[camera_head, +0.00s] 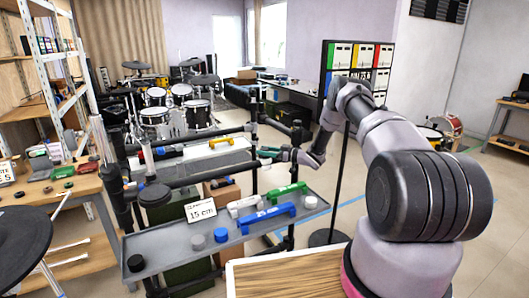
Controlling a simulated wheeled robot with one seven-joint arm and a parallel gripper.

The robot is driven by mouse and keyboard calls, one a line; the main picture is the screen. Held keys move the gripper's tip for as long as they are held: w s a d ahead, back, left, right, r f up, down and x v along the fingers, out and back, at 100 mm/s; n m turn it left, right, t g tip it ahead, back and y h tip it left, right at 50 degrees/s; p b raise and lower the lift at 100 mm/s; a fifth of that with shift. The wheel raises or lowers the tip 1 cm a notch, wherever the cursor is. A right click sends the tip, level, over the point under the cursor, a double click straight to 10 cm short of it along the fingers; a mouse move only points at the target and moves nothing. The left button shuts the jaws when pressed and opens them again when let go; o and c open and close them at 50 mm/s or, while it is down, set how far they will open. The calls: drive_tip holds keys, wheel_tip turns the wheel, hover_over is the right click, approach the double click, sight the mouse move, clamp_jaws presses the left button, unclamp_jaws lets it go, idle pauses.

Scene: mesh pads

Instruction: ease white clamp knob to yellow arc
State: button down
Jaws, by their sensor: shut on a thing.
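My gripper (266,153) reaches in from the right at the black upright post (253,150) of the rack, at the right end of its rails. It is shut on the white clamp knob. The knob is too small and too covered by the fingers to make out, so I cannot tell how it is turned. I cannot pick out the yellow arc; it is hidden or too small.
A grey tray (165,252) in front bears a sign (201,210), a blue bar (266,214), a green bar (289,191) and small round pieces. A grey mesh pad (205,163) lies behind. A wooden tabletop (285,278) is nearest. Drums (165,108) stand farther back.

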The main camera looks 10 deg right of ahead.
drive_tip(key=shift+n+g+y, duration=0.9)
drive_tip(key=shift+n+g, duration=0.3)
drive_tip(key=shift+g, duration=0.5)
drive_tip(key=shift+c, duration=1.5)
unclamp_jaws()
drive_tip(key=v, duration=1)
drive_tip(key=shift+d, duration=0.4)
